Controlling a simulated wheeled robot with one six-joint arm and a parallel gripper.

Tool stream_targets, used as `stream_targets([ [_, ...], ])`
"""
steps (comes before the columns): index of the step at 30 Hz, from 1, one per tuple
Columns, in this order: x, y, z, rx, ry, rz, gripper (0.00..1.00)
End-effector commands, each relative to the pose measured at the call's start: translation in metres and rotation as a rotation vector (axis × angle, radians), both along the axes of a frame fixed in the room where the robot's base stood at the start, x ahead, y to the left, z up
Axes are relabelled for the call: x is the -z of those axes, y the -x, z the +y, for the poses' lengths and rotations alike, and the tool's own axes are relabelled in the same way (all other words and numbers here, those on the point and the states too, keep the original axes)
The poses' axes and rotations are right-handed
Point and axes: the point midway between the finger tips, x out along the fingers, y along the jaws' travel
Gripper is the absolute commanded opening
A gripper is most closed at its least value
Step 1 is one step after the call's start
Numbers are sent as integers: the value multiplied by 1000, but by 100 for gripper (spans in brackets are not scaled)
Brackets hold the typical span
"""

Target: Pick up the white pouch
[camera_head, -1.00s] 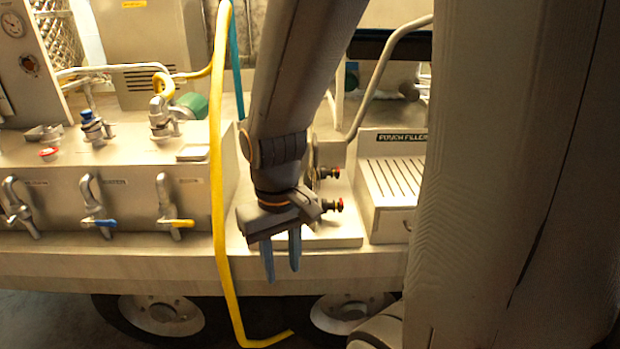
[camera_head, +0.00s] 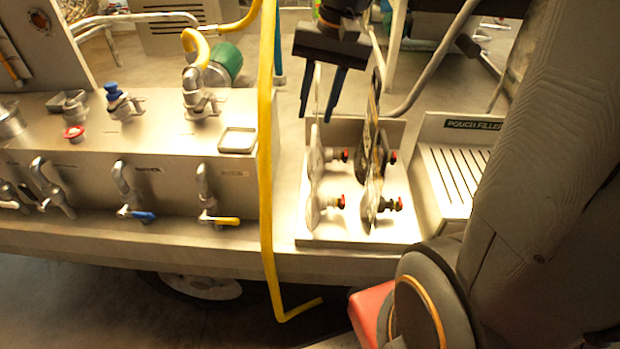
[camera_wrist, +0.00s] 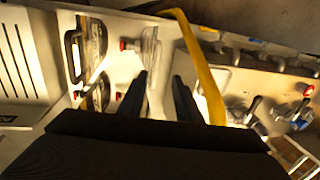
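Clear-white pouches stand upright, nearly edge-on, in the left of a pale tray (camera_head: 333,235). The front white pouch (camera_head: 312,205) has a red-capped spout facing right; another pale pouch is close behind it. My gripper (camera_head: 315,119) is above the back of the tray, fingers pointing down and apart, with nothing visibly held. In the wrist view a white pouch (camera_wrist: 151,48) shows ahead, roughly in line with the gap between the fingertips (camera_wrist: 159,77). I cannot tell whether the fingers touch it. My gripper body hides the lower part of the wrist view.
Dark-printed pouches (camera_head: 372,190) stand right of the white ones, with a narrow gap between. A yellow hose (camera_head: 266,150) hangs just left of the tray. The pouch filler (camera_head: 455,175) stands to the right. A bench with valves (camera_head: 130,190) is at left.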

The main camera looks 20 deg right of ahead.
Motion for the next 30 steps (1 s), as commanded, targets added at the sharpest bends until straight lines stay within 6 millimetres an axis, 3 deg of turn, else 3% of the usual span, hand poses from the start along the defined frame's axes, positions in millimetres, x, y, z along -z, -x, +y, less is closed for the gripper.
stream_targets([
  [18, 69, 1, 3, 17, 0, 3, 31],
  [27, 74, 1, 4, 15, 1, 0, 31],
  [30, 74, 1, 4, 15, 1, 0, 16],
])
